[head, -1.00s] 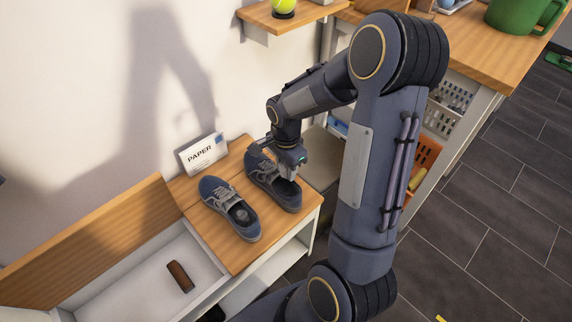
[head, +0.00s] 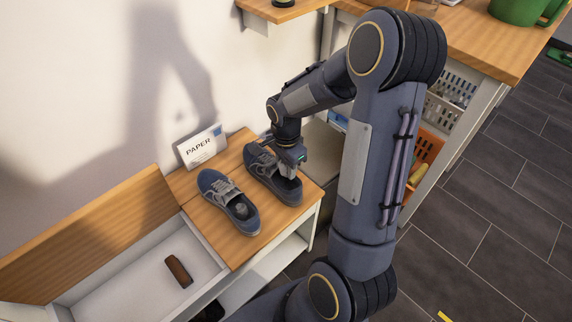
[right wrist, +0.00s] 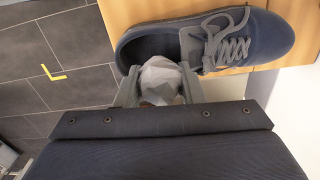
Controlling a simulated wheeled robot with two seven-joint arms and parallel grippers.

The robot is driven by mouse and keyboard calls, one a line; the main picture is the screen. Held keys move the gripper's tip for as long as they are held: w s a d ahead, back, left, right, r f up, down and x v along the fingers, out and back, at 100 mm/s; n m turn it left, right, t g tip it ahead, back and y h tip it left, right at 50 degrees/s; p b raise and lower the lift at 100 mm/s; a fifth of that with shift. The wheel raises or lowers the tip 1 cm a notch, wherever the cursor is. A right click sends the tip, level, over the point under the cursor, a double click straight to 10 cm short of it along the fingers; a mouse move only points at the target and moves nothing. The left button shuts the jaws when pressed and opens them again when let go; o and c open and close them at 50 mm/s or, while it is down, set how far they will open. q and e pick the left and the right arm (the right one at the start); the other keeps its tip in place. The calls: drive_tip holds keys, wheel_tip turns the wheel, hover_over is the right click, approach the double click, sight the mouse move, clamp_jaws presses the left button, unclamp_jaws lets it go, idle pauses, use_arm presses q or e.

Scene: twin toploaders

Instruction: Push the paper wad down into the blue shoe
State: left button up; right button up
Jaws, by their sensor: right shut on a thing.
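Two blue-grey shoes with grey laces stand side by side on a wooden bench top. My right gripper (head: 287,171) is at the opening of the right-hand blue shoe (head: 262,165). In the right wrist view, its two fingers (right wrist: 160,88) are shut on a crumpled pale paper wad (right wrist: 160,75). The wad is at the shoe's opening (right wrist: 205,40), behind the laces; how deep it sits is hard to tell. In the head view the gripper hides the wad. The left-hand shoe (head: 218,188) has a greyish round thing (head: 241,211) inside. My left gripper is not in view.
A white card marked PAPER (head: 202,147) stands behind the shoes against the wall. An open white compartment (head: 130,285) at left holds a brown brush-like object (head: 178,271). A shelf (head: 285,10) and a counter with baskets (head: 445,108) stand beyond my right arm.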

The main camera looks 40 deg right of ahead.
drive_tip(key=shift+s+a+f, duration=0.1)
drive_tip(key=o, duration=1)
drive_tip(key=shift+o, duration=0.2)
drive_tip(key=shift+r+p, duration=0.55)
drive_tip(key=shift+r, duration=0.2)
drive_tip(key=shift+r+p, duration=2.65)
drive_tip(key=shift+r, duration=0.7)
